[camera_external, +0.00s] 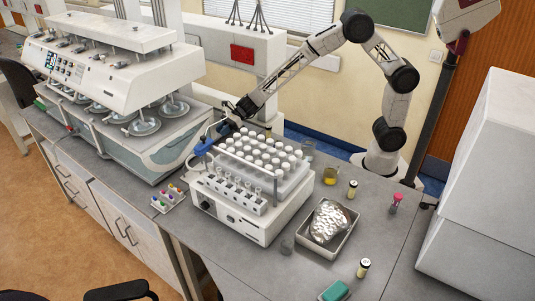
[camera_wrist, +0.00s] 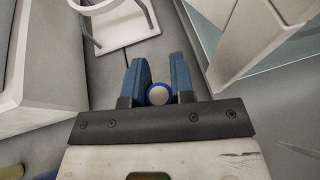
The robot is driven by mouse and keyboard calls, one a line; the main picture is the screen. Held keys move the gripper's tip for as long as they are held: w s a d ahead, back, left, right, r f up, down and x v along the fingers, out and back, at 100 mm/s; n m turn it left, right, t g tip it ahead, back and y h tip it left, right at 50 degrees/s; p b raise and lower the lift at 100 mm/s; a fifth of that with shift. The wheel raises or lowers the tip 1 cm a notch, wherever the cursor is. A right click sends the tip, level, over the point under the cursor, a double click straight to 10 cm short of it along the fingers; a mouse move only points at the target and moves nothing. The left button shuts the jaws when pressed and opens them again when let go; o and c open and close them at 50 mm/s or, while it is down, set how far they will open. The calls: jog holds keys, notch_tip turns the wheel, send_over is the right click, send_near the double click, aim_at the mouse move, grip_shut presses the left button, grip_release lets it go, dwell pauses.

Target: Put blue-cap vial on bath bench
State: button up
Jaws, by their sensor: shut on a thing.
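My gripper (camera_external: 230,112) is behind the left back corner of the vial-rack machine, beside the bath unit's right end. In the wrist view its two blue fingers (camera_wrist: 157,88) are shut on a small round vial, the blue-cap vial (camera_wrist: 157,95), seen from above as a pale disc with a blue rim. The vial's lower part is hidden, and I cannot tell whether it touches the surface below. The bath (camera_external: 172,153) is a long unit with a teal-tinted front under a white machine head, on the grey bench (camera_external: 120,177) at the left.
The rack machine (camera_external: 245,222) holds several white-capped vials. A small rack of coloured caps (camera_external: 168,199) stands left of it. A foil-filled tray (camera_external: 327,228) and loose vials lie on the right. In the wrist view, a white ring stand (camera_wrist: 115,25) is ahead, with pale walls on both sides.

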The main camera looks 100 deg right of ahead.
jog(key=shift+f, duration=1.75)
jog(key=shift+f, duration=1.85)
jog(key=shift+f, duration=0.1)
jog(key=o, duration=0.9)
jog(key=shift+s+d+r, duration=0.4)
jog(key=shift+s, duration=0.05)
jog(key=shift+v, duration=3.1)
